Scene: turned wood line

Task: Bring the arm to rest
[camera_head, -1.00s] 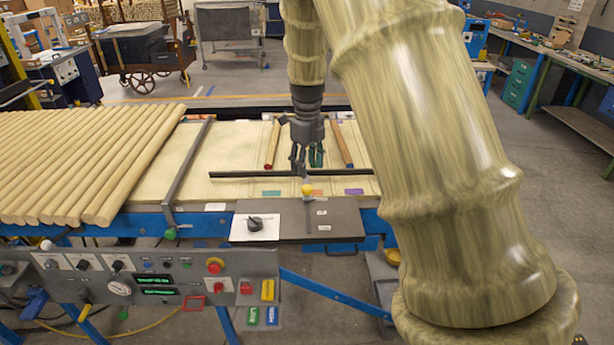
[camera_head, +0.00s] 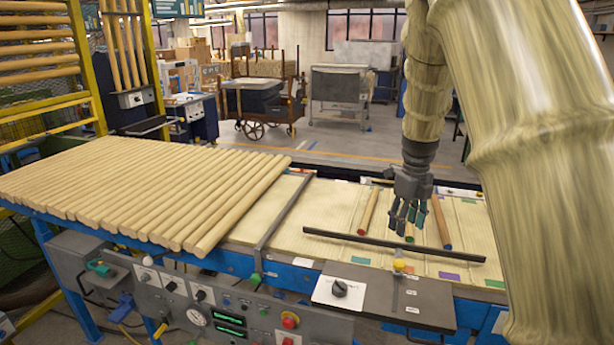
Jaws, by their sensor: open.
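My gripper (camera_head: 405,222) hangs from my arm, pointing down over the right part of the pale ribbed bed (camera_head: 330,235). Its fingers are apart with nothing visible between them. A wooden rod with a red end (camera_head: 368,210) lies just left of the gripper. A wooden rod with a blue end (camera_head: 440,222) lies just right of it. A green-ended piece (camera_head: 409,239) shows behind and below the fingers, mostly hidden. My upper arm fills the right side of the view.
A dark bar (camera_head: 392,245) crosses the bed in front of the gripper. Many plain rods (camera_head: 140,190) lie side by side at left. A grey panel (camera_head: 400,298) with a yellow knob (camera_head: 399,265) and a control box (camera_head: 210,315) line the front. A cart (camera_head: 262,100) stands behind.

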